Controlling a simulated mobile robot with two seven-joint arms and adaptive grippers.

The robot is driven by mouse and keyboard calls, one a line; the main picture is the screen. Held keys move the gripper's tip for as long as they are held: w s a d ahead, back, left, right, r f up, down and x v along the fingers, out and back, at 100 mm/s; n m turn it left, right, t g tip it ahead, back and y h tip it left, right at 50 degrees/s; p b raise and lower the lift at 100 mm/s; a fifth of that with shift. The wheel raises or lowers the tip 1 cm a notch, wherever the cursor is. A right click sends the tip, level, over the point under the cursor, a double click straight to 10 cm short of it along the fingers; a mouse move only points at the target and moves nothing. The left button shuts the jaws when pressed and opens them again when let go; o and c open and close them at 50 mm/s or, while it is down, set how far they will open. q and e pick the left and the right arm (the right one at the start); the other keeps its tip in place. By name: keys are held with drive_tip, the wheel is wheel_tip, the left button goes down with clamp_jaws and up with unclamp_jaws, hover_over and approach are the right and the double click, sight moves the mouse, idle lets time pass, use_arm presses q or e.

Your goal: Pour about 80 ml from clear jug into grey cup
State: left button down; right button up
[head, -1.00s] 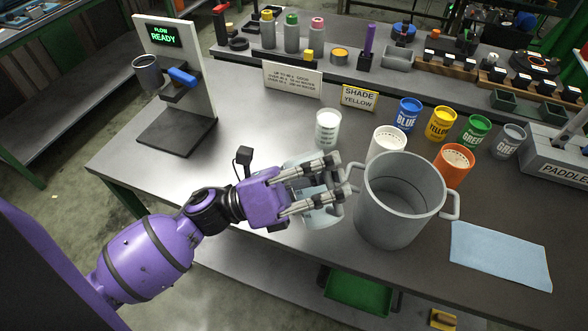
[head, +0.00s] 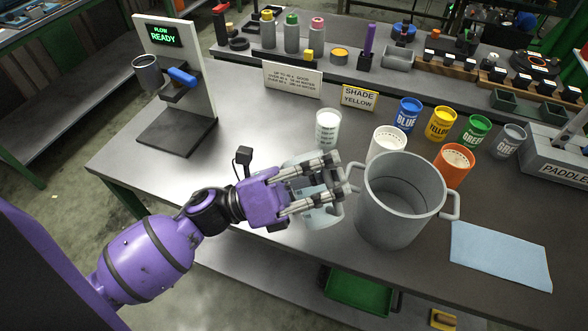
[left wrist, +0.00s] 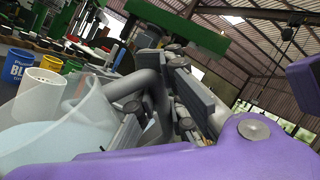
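My left gripper (head: 335,175) is shut on a clear, pale jug (head: 322,217) and holds it above the bench's front edge, just left of the large grey pot. The fingers cover much of the jug in the head view. In the left wrist view the jug (left wrist: 62,125) is tilted, its wide rim at the left; I cannot tell its liquid level. My right gripper is not in view.
A large grey two-handled pot (head: 395,210) stands close right of the gripper. A clear beaker with white contents (head: 327,130), a white cup (head: 387,143), an orange cup (head: 453,166) and several labelled cans stand behind. A blue cloth (head: 500,255) lies right.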

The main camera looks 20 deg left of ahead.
sight(333, 213)
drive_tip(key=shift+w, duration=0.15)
use_arm(q)
drive_tip(key=f+m, duration=0.1)
drive_tip(key=f, duration=0.1)
drive_tip(key=s+d+f+m+g+b, duration=0.1)
drive_tip(key=s+d+f+m+b, duration=0.1)
drive_tip(key=f+m, duration=0.1)
drive_tip(key=shift+s+d+f+g+y, duration=0.2)
drive_tip(key=shift+d+f+g+y, duration=0.1)
drive_tip(key=shift+f+g, duration=0.1)
drive_tip(key=shift+s+d+f+m+b, duration=0.15)
drive_tip(key=shift+f+m+b, duration=0.05)
drive_tip(key=shift+m+b, duration=0.1)
drive_tip(key=shift+s+r, duration=0.1)
drive_tip(key=shift+r, duration=0.2)
drive_tip(key=s+d+f+m+g+y+p, duration=0.1)
drive_tip(key=s+d+f+m+g+y, duration=0.1)
drive_tip(key=f+m, duration=0.3)
drive_tip(key=shift+s+d+m+y, duration=0.3)
drive_tip(key=shift+s+d, duration=0.25)
drive_tip(key=shift+d, duration=0.1)
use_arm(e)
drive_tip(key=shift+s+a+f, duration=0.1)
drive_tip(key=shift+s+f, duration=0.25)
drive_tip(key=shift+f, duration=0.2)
